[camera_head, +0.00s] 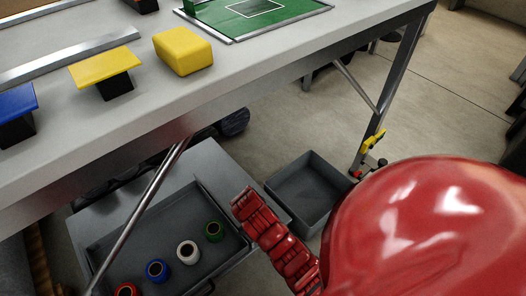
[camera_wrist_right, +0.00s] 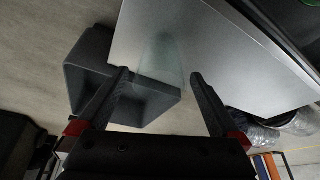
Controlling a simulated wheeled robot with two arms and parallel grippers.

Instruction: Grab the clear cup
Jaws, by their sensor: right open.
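The clear cup (camera_wrist_right: 163,54) shows faintly in the right wrist view as a see-through, slightly greenish shape against a grey metal surface (camera_wrist_right: 215,45). My right gripper (camera_wrist_right: 158,74) is open, with its two dark fingers apart on either side of the cup's near part. The cup lies ahead of and between the fingertips; I cannot tell whether they touch it or how far off it is. I cannot make out the cup in the head view, where my red arm covers the lower right. My left gripper is not in view.
A grey bin (camera_wrist_right: 88,75) shows at the left of the wrist view. In the head view, a long table (camera_head: 270,62) holds a yellow block (camera_head: 183,50) and a green board (camera_head: 258,14). Below are a tray (camera_head: 120,240) with several coloured rings and a grey bin (camera_head: 305,190) on the floor.

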